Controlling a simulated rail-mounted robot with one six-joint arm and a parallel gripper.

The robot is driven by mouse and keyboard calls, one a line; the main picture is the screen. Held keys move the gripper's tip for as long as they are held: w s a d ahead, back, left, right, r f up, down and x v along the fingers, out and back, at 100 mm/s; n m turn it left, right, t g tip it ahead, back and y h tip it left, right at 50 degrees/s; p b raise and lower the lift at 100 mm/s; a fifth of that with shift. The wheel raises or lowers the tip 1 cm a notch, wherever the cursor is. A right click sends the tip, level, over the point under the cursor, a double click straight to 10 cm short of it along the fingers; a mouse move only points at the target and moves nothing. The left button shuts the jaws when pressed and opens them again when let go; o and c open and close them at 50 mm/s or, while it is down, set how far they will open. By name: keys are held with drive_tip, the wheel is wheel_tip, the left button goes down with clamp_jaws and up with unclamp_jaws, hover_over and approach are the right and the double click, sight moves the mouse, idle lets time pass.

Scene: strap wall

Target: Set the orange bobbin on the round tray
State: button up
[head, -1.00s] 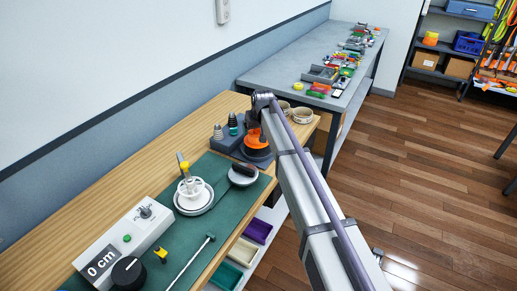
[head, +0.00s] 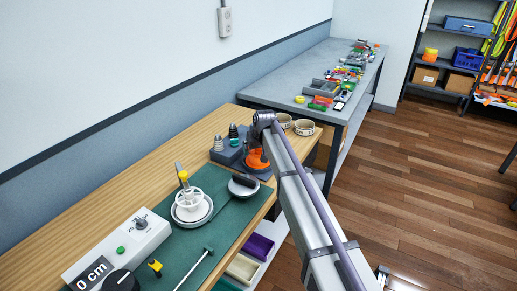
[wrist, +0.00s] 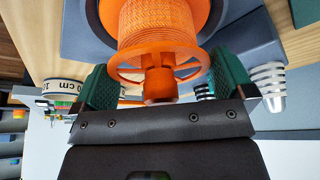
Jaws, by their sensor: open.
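The orange bobbin (head: 256,159) stands on a grey base at the far part of the bench, partly hidden by my arm. In the wrist view the bobbin (wrist: 160,25) fills the upper middle, with its spoked flange and narrow hub end facing my gripper (wrist: 164,84). My gripper is open; its green fingers are on either side of the hub end, with gaps showing. A shallow round pale dish (head: 178,217) lies on the green mat under a white reel; I cannot tell for certain that it is the round tray.
A round grey piece with a dark handle (head: 243,186) lies between dish and bobbin. Two round pale rings (head: 303,127) are at the bench's far end. A control box (head: 118,248) is at the front left.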

drive_tip(key=p+v, duration=1.1)
drive_tip(key=v, duration=0.1)
drive_tip(key=s+d+m+g, duration=0.1)
drive_tip(key=s+d, duration=0.6)
drive_tip(key=s, duration=0.5)
drive_tip(key=s+d+f+m+g+h, duration=0.1)
drive_tip(key=s+d+m, duration=0.1)
drive_tip(key=s+d, duration=0.6)
drive_tip(key=s+d+m+g, duration=0.1)
drive_tip(key=s+d, duration=0.7)
drive_tip(key=s, duration=0.8)
drive_tip(key=shift+f+m+g+h, duration=0.15)
drive_tip(key=shift+m+g+h, duration=0.15)
drive_tip(key=shift+g+h, duration=0.15)
drive_tip(key=shift+w+a, duration=0.1)
